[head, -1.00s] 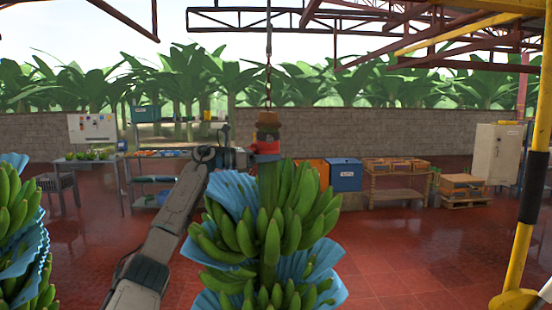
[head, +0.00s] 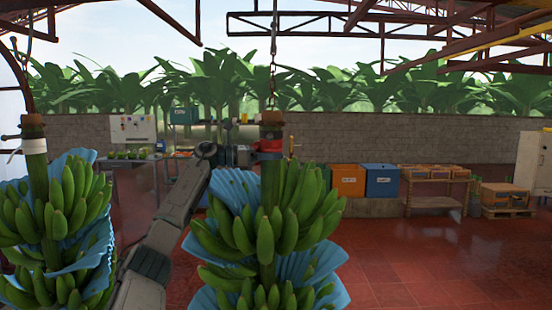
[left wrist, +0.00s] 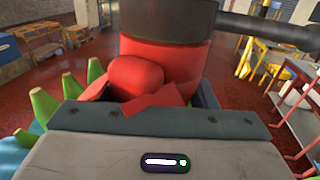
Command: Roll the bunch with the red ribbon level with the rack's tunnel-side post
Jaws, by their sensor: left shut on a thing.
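The bunch with the red ribbon (head: 268,147) hangs upright from a chain in the middle of the head view, green bananas with blue sheets between the hands. My left gripper (head: 246,155) is shut on its stem at the ribbon, reaching in from the left. In the left wrist view the red ribbon (left wrist: 165,65) fills the space ahead of the gripper; the fingertips are mostly hidden behind the gripper's body. My right gripper is not in view. I cannot make out a rack post that I can name for sure.
Another bunch with a white ribbon (head: 34,146) hangs close at the left. A dark curved pipe (head: 17,68) stands at the left edge. Orange (head: 347,180) and blue bins (head: 381,181) and a wooden table (head: 436,187) stand along the back. Red floor at the right is clear.

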